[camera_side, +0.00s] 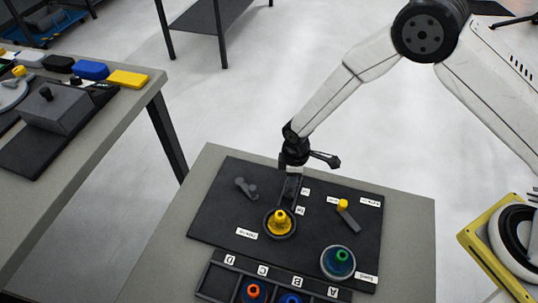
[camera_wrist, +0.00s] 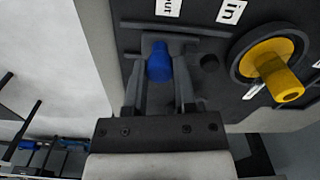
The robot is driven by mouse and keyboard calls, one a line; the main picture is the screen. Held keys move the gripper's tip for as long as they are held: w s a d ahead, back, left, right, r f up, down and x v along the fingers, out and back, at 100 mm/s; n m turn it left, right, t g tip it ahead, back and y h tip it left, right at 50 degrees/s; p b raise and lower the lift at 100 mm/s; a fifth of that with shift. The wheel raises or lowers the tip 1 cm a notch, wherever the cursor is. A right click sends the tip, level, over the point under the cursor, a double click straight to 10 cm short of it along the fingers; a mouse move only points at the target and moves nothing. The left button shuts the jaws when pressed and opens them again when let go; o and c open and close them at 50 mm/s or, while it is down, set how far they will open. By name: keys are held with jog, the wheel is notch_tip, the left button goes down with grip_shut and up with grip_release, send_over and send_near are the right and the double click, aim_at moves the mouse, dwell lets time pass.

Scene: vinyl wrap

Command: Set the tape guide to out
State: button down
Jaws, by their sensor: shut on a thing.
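The tape guide's blue knob (camera_wrist: 159,66) sits in front of a grey rail in the wrist view. The label reading "out" (camera_wrist: 168,8), partly cut off, is just above the knob, and the label "in" (camera_wrist: 231,11) is farther right. My gripper (camera_wrist: 160,80) has one finger on each side of the knob and is shut on it. In the side view my gripper (camera_side: 292,186) points down at the dark board beside the two small labels; it hides the blue knob there.
A yellow knob on a round dark base (camera_side: 280,222) stands close to my gripper. A yellow-tipped lever (camera_side: 343,206) and a round dish with a green knob (camera_side: 338,262) are to the right. A compartment tray marked D to A (camera_side: 229,259) lies in front.

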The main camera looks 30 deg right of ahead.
jog(key=shift+w+d, duration=0.75)
jog(key=shift+c, duration=2)
grip_release()
jog(key=shift+r, duration=0.1)
jog(key=shift+r, duration=0.2)
notch_tip(320, 180, up, 7)
jog(key=shift+r, duration=0.15)
